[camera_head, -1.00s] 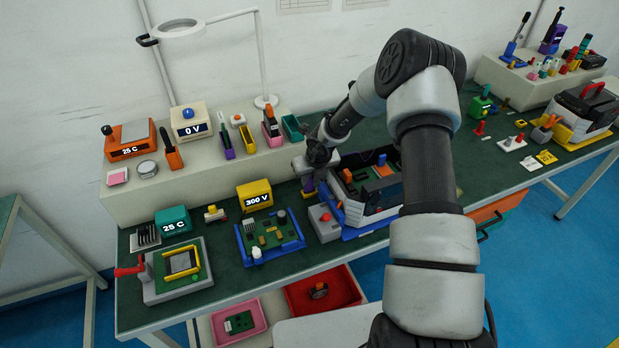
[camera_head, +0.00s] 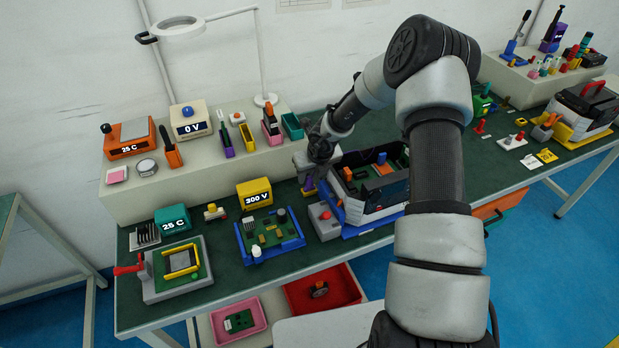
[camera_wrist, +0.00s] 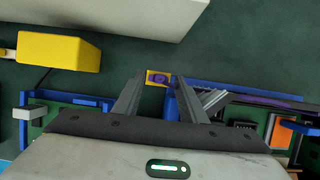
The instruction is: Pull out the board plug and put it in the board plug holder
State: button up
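My gripper (camera_wrist: 159,80) points down, its two fingers apart in the wrist view. A small purple piece (camera_wrist: 159,78) on a yellow square base (camera_wrist: 150,83) shows between the fingertips, near the corner of a blue frame (camera_wrist: 240,90). In the head view the purple piece (camera_head: 309,185) stands upright just below my gripper (camera_head: 312,172), left of the open rack unit (camera_head: 370,190). I cannot tell whether the fingers touch it, or whether it is the board plug or its holder. A purple strip (camera_wrist: 268,102) also lies along the blue frame in the wrist view.
A yellow 300 V box (camera_head: 254,193) and a blue tray with a green board (camera_head: 269,236) stand to the left. A grey box with a red button (camera_head: 324,221) is close in front. The raised beige shelf (camera_head: 190,180) runs behind.

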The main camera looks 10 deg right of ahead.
jog(key=p+v, duration=0.2)
jog(key=v, duration=1.2)
jog(key=shift+r, duration=0.3)
